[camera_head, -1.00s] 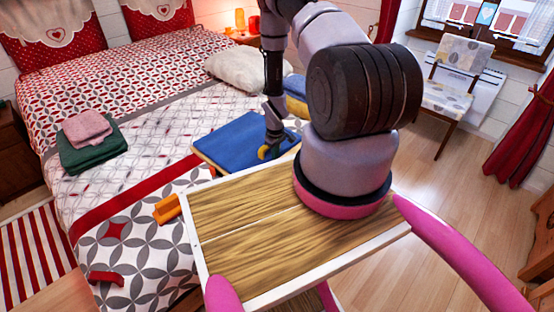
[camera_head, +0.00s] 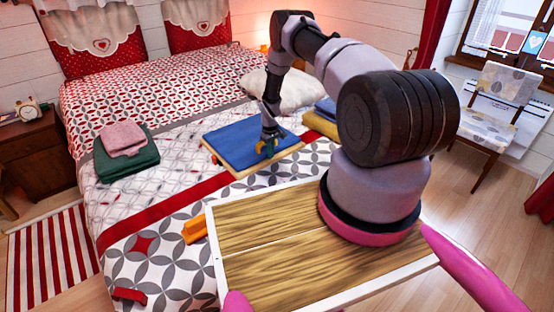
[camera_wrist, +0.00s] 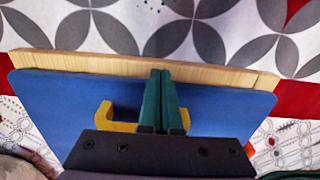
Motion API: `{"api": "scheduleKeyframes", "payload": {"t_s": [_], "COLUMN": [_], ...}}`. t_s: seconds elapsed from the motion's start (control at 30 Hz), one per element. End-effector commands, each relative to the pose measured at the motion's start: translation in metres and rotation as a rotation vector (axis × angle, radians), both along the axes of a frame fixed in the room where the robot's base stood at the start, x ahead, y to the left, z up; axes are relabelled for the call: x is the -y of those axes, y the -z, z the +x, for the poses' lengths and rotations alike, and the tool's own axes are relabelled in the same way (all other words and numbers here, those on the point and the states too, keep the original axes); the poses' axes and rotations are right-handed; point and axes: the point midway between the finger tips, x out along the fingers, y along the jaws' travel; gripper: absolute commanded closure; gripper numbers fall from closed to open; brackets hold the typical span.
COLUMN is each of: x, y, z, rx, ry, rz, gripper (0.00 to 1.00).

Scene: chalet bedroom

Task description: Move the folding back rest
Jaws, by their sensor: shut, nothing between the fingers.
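The folding back rest (camera_head: 234,146) looks like a blue padded panel with a pale wooden edge. It lies on the bed (camera_head: 150,190) near its right side, across the red band of the cover. In the wrist view its blue face (camera_wrist: 60,105) and wooden edge fill the middle. My gripper (camera_head: 269,150) is over the right part of the blue panel, fingers pointing down. In the wrist view my gripper (camera_wrist: 162,75) is shut and empty, its green fingers together against or just above the panel. I cannot tell whether they touch it.
A green towel (camera_head: 125,168) with a pink one (camera_head: 122,139) on top lies left of the back rest. A white pillow (camera_head: 290,92) and a yellow and blue stack (camera_head: 322,120) lie behind it. A chair (camera_head: 490,110) stands at the right on open floor.

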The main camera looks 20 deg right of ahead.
Motion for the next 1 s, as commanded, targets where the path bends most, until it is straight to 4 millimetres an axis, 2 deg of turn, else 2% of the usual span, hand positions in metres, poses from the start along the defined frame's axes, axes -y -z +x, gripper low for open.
{"api": "scheduleKeyframes", "payload": {"t_s": [0.03, 0.13, 0.33, 0.77, 1.0], "x": [-0.005, -0.011, -0.020, -0.022, -0.021], "y": [0.000, 0.000, 0.000, -0.001, 0.000], "z": [0.012, 0.030, 0.052, 0.056, 0.051], "rx": [0.006, 0.005, 0.003, 0.003, 0.000], "ry": [-0.002, 0.000, -0.001, 0.000, 0.000], "rz": [0.000, 0.001, 0.001, 0.001, 0.001], "gripper": [1.00, 1.00, 1.00, 1.00, 1.00]}}
